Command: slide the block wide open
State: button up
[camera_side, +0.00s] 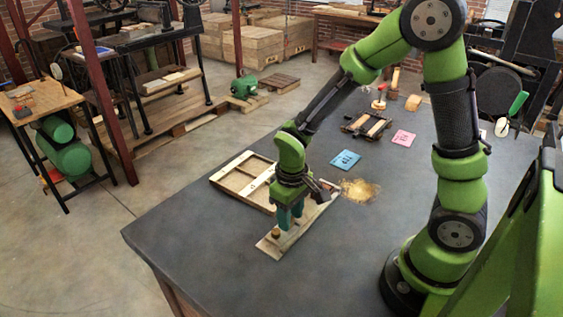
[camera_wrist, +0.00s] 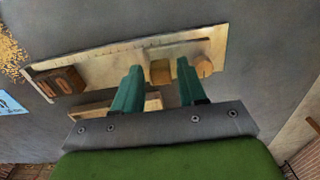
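A pale wooden board (camera_wrist: 110,65) with fine marks along it lies on the dark table; it also shows in the side view (camera_side: 265,244). A small wooden block (camera_wrist: 160,74) sits on the board between my fingers. A round wooden peg (camera_wrist: 204,66) stands at the board's right end, just outside the right finger. A darker block with pale markings (camera_wrist: 56,84) sits at the other end. My gripper (camera_wrist: 159,66) is low over the board, its teal fingers apart on either side of the small block, with gaps visible. In the side view my gripper (camera_side: 290,222) hides the small block.
A wooden frame (camera_side: 232,186) lies behind the board. A brown granular pile (camera_side: 360,191), a blue card (camera_side: 345,160), a pink card (camera_side: 403,138) and a smaller wooden frame (camera_side: 367,125) lie farther back. The table's (camera_side: 190,235) front left is clear up to its edge.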

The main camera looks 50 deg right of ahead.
jog(key=shift+o, duration=0.6)
notch_tip(320, 180, up, 17)
dwell(0.3)
jog(key=s+r+m+t+y, duration=0.2)
jog(key=s+r+m+t, duration=0.2)
jog(key=s+t, duration=0.3)
jog(key=shift+s+r, duration=0.15)
jog(key=shift+s, duration=0.1)
